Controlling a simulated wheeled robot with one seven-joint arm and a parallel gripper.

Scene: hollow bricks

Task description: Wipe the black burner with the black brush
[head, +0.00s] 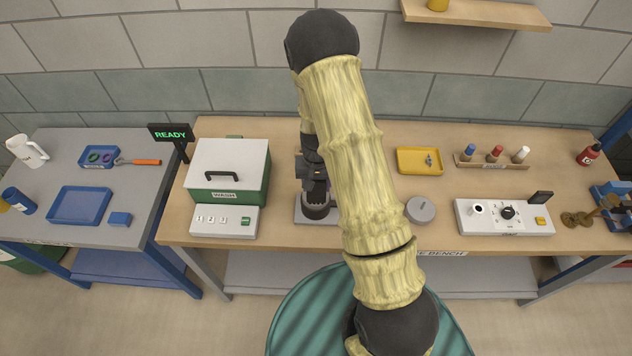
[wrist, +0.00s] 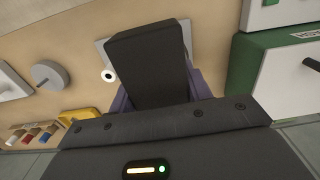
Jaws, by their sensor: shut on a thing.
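My gripper (head: 316,180) is low over the wooden bench, left of its middle, partly behind my arm in the head view. In the wrist view its purple fingers (wrist: 120,102) are shut on a black block-shaped thing, which looks like the black brush (wrist: 148,62). A dark round thing, which looks like the black burner (head: 318,212), stands on a grey plate (head: 302,216) directly below my gripper. The brush covers most of that plate in the wrist view. I cannot tell whether the brush touches the burner.
A white-and-green washer box (head: 228,165) stands close on the left. A round grey lid (head: 420,210) and a yellow tray (head: 419,150) are on the right. A white panel with a knob (head: 490,222) is farther right. Bare bench lies between the lid and panel.

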